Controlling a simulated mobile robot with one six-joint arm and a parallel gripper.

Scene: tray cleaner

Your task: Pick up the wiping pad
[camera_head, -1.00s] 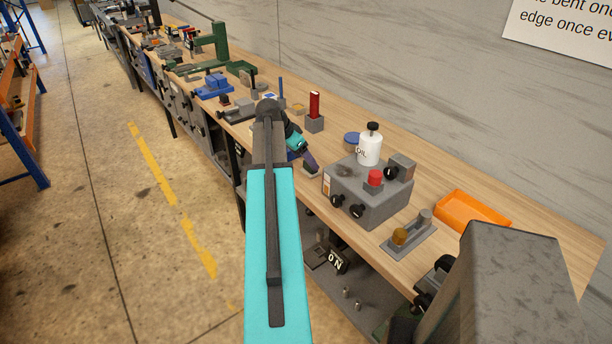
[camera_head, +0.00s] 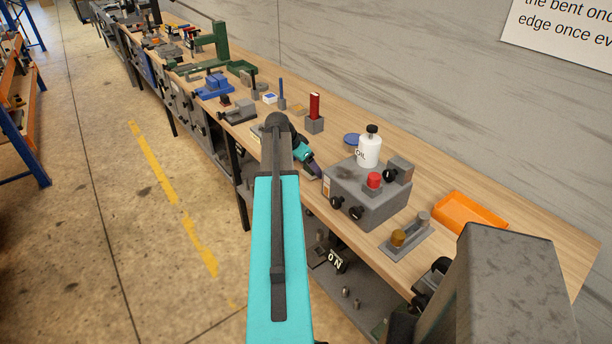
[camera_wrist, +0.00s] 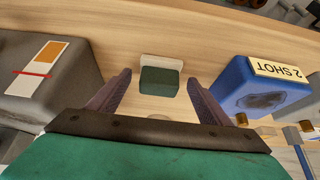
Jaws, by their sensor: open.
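The wiping pad appears to be the small dark green block with a white strip (camera_wrist: 160,82) on the wooden bench in the wrist view. It lies between the two purple fingers of my gripper (camera_wrist: 158,80), seen from above, and is apart from both. My gripper is open and empty. In the head view my gripper (camera_head: 314,169) is partly behind my arm, just left of the grey machine. I cannot make out the pad in the head view.
A grey box with an orange and white label (camera_wrist: 40,70) stands left of my gripper in the wrist view. A blue box marked "2 SHOT" (camera_wrist: 240,88) stands close on the right. An orange tray (camera_head: 470,212) lies further right.

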